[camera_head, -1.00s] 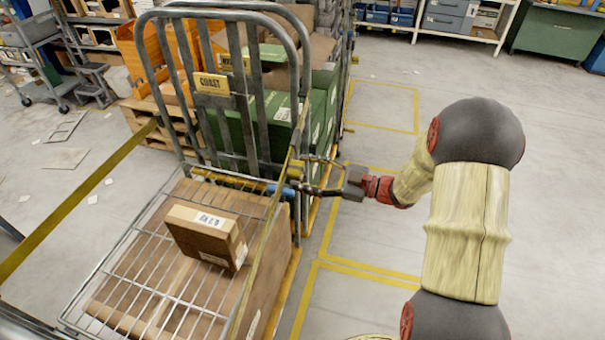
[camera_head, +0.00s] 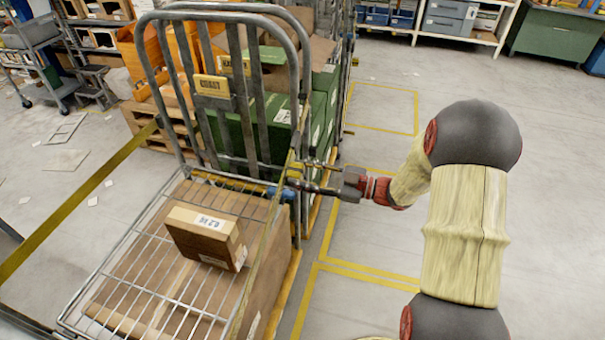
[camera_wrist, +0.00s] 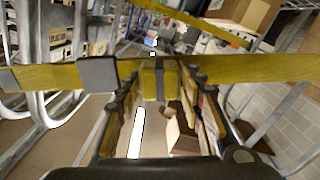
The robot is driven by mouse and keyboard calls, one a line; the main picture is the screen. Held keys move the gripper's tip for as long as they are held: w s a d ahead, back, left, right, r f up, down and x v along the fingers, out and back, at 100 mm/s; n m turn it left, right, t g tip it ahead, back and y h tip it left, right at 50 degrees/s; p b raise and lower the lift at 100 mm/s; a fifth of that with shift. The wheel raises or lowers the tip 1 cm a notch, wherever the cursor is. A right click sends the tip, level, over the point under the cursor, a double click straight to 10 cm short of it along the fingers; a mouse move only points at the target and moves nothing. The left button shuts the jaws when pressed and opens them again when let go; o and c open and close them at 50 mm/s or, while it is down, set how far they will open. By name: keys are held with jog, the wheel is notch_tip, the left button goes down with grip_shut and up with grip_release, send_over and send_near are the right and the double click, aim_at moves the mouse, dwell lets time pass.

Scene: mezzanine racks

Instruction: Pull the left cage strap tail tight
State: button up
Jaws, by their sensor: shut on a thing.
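My gripper (camera_head: 300,173) reaches in from the right at the cage's right front corner. In the wrist view its two dark fingers (camera_wrist: 160,88) stand on either side of a short yellow strap piece (camera_wrist: 148,84), which looks like the tail and is gripped. A long yellow strap (camera_wrist: 260,69) crosses that view, with a grey buckle (camera_wrist: 98,75) on its left part. In the head view a yellow strap (camera_head: 262,240) runs along the cage's right side, and another (camera_head: 75,205) runs off to the left. A blue part (camera_head: 284,194) sits just below the fingertips. The fingers partly hide the tail.
Upright cage bars (camera_head: 240,90) and green boxes (camera_head: 275,115) stand behind. Floor with yellow lines (camera_head: 370,270) is free to the right.

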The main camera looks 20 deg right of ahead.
grip_shut()
jog(key=s+a+f, duration=0.1)
jog(key=s, duration=0.1)
jog(key=s+a+f, duration=0.2)
jog(key=s+a, duration=0.1)
jog(key=shift+s+p, duration=0.35)
jog(key=shift+p, duration=0.05)
jog(key=o, duration=0.7)
grip_release()
jog(key=shift+a, duration=0.15)
jog(key=shift+o, duration=1.1)
jog(key=shift+r, duration=0.1)
jog(key=shift+d, duration=0.2)
